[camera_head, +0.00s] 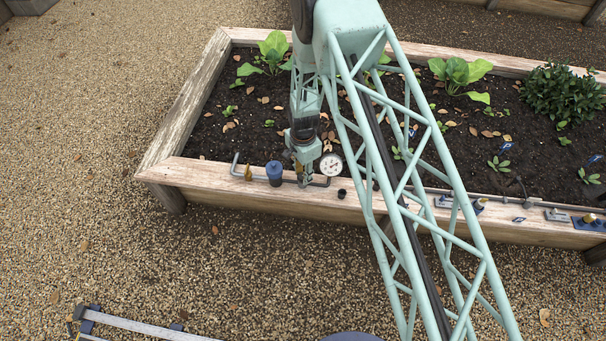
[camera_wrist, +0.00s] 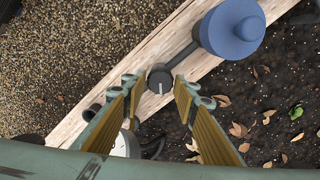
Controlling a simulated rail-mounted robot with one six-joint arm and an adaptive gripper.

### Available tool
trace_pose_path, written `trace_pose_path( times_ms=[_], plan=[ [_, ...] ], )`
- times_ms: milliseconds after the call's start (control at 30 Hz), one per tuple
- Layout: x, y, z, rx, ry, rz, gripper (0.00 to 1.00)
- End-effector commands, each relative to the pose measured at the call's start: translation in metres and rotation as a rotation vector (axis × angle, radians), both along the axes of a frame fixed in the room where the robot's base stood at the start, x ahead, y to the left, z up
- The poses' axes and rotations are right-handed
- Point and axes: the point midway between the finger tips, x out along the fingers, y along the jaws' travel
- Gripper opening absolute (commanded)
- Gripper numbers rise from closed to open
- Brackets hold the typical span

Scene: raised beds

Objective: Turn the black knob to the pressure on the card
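The black knob (camera_wrist: 160,79) shows in the wrist view with a white pointer line on its top. It sits on a grey pipe between a blue canister (camera_wrist: 232,28) and a round gauge (camera_wrist: 122,145). My gripper (camera_wrist: 157,91) is open, with one fingertip on each side of the knob and a visible gap to each. A finger partly hides the gauge in the wrist view. In the head view my gripper (camera_head: 305,181) hangs over the pipe between the canister (camera_head: 274,172) and the white-faced gauge (camera_head: 331,164), and hides the knob. I cannot make out a pressure card.
The pipework runs along the wooden front edge (camera_head: 240,191) of a raised bed. Plants and dry leaves lie behind on the soil. More fittings (camera_head: 480,205) sit further right.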

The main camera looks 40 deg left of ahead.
Motion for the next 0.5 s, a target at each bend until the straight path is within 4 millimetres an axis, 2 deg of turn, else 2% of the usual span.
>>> trace_pose_path(
  times_ms=[33,133,500],
  plan=[
    [-0.0001,0.0000,0.0000,0.000,0.000,0.000,0.23],
    [0.0000,-0.0001,0.0000,0.000,0.000,0.000,0.13],
    [-0.0001,-0.0001,-0.0001,0.000,0.000,0.024,0.13]
  ],
)
